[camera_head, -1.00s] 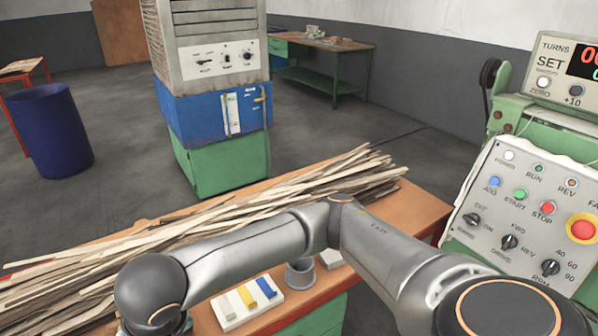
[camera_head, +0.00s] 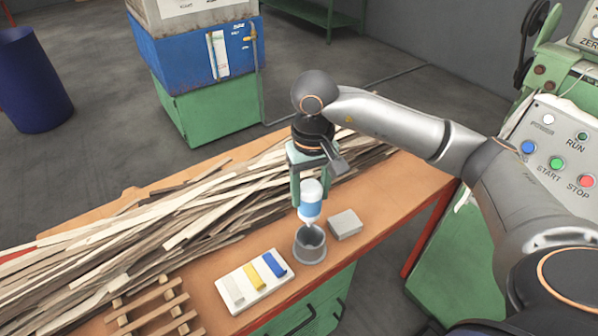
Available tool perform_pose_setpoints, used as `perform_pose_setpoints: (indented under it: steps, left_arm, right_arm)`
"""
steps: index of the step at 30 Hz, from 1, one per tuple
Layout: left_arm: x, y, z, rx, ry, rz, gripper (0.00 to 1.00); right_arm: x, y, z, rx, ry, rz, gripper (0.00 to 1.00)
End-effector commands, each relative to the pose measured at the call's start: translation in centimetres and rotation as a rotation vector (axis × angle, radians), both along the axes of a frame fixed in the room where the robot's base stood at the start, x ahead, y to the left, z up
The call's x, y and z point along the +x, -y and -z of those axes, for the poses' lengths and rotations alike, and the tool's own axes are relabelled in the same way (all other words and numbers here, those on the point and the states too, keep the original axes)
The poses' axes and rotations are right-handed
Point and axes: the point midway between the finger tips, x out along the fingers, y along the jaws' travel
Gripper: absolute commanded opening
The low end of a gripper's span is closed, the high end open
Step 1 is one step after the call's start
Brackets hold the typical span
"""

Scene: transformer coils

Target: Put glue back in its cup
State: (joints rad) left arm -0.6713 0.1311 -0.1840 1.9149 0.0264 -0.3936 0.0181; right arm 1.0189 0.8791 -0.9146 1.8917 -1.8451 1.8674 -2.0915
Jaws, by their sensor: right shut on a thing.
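The glue bottle (camera_head: 310,203) is white with a blue band and hangs nozzle down. My right gripper (camera_head: 310,185) is shut on it. The grey cup (camera_head: 310,246) stands on the orange bench top, directly below the bottle. The nozzle tip is at or just above the cup's far rim; I cannot tell whether it is inside the opening. The cup looks empty. My left gripper is not in view.
A grey block (camera_head: 345,224) sits just right of the cup. A white tray (camera_head: 235,300) with white, yellow and blue pieces lies to its left. Wooden strips (camera_head: 190,215) pile behind. A slatted wooden piece (camera_head: 150,308) lies front left. A control panel (camera_head: 555,150) stands right.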

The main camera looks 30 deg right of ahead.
Motion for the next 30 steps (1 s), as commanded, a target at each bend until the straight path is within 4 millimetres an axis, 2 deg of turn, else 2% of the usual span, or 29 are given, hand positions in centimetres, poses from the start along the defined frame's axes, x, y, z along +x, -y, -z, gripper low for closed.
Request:
perform_pose_setpoints:
  steps: [8, 17, 30]
  left_arm:
    - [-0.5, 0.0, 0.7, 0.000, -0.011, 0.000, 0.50]
    - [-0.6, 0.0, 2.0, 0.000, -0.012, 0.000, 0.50]
    - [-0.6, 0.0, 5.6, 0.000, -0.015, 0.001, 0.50]
  right_arm:
    - [0.0, 0.4, 0.7, 0.001, -0.007, 0.004, 0.00]
    - [-0.1, 0.4, 2.9, 0.001, -0.006, 0.003, 0.00]
    - [0.0, 0.4, 6.6, 0.001, -0.005, 0.004, 0.00]
